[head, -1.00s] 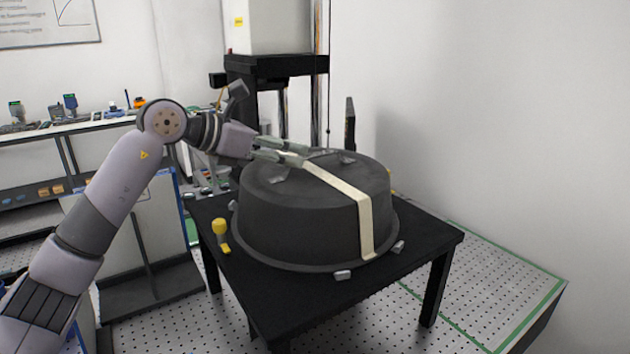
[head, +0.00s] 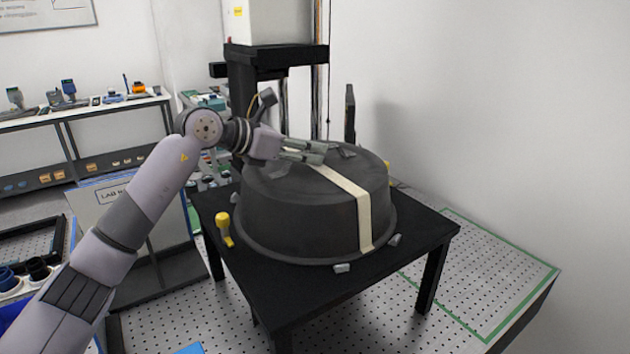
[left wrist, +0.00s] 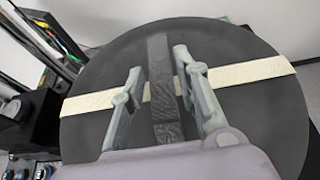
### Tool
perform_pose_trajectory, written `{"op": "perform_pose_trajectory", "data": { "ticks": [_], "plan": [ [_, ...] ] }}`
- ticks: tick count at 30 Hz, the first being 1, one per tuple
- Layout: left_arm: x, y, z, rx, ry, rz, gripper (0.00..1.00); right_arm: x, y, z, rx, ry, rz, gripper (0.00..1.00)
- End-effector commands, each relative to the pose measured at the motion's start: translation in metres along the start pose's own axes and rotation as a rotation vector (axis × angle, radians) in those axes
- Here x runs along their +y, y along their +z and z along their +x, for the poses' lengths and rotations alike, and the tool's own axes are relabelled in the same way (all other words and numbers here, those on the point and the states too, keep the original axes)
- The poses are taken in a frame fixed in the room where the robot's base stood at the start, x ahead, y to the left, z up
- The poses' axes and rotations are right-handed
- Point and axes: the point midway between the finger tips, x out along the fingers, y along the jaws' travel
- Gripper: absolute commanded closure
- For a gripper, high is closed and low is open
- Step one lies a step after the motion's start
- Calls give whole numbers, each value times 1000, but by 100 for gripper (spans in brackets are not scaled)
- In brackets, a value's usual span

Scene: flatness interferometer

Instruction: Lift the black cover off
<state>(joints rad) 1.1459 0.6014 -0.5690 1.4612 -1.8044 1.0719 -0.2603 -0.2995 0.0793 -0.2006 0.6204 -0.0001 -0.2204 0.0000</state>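The black cover (head: 300,222) is a large round drum-shaped lid standing on a black table (head: 290,288). A cream strap (head: 362,215) runs over its top and down its near side. A dark grey strip (left wrist: 163,100) lies across the cream strap on the cover's top in the left wrist view. My left gripper (head: 322,150) is above the cover's top. In the left wrist view its two fingers (left wrist: 158,62) are apart, one on each side of the dark strip, with nothing clamped between them. Whether the fingers touch the cover is unclear. My right gripper is not in view.
A tall black column (head: 242,100) rises behind. A perforated bench surface (head: 480,275) lies clear to the right. A shelf (head: 80,118) stands at the back left.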

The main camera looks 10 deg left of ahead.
Motion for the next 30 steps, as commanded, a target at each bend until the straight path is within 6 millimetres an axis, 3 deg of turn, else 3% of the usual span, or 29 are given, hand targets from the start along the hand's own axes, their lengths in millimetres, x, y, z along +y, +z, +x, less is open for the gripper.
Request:
{"op": "perform_pose_trajectory", "data": {
  "ticks": [12,30],
  "plan": [
    [0,0,0,0,0,0,100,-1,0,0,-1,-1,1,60],
    [0,1,-1,-1,1,0,100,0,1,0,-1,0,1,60]
  ]
}}
